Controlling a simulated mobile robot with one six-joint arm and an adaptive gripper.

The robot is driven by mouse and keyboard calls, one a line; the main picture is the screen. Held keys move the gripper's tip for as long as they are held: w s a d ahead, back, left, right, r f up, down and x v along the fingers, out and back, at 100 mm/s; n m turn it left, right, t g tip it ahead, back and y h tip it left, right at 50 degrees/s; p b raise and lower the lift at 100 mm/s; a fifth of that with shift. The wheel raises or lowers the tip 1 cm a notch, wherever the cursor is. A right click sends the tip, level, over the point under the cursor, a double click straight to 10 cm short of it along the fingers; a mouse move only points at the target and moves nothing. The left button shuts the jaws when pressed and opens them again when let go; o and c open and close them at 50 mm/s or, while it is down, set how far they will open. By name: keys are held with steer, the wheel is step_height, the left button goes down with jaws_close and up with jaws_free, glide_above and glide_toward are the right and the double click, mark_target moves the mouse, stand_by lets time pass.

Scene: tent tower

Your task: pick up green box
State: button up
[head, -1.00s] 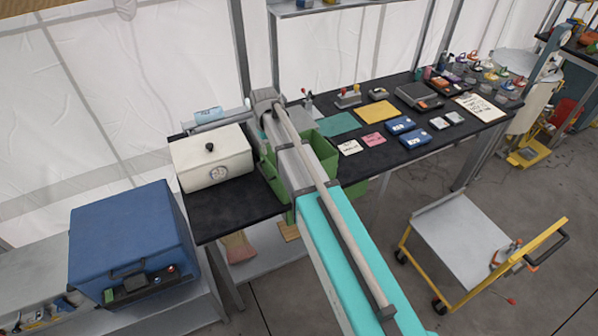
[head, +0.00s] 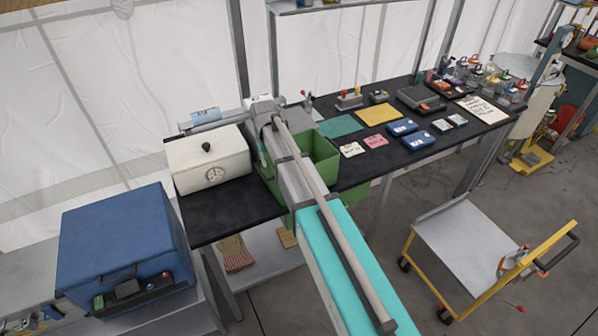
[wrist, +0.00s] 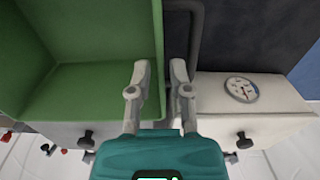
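The green box (head: 323,166) is an open-topped bin on the black table, partly hidden behind my arm in the head view. In the wrist view its green walls (wrist: 85,95) fill the upper left. My gripper (wrist: 159,68) is open there, with its two fingers apart. The right edge of the green box shows between them, the left finger over the box side and the right finger over the outer side. I cannot tell whether either finger touches the wall. In the head view my arm hides the fingertips.
A cream box with a dial (head: 208,160) stands left of the green box; it also shows in the wrist view (wrist: 250,105). Blue, pink and yellow items lie right of the box. A blue case (head: 125,240) stands at lower left, a cart (head: 465,243) at lower right.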

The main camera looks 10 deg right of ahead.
stand_by(0.3)
steer(key=shift+s+f+b, duration=0.1)
steer(key=shift+f+b, duration=2.5)
jaws_close()
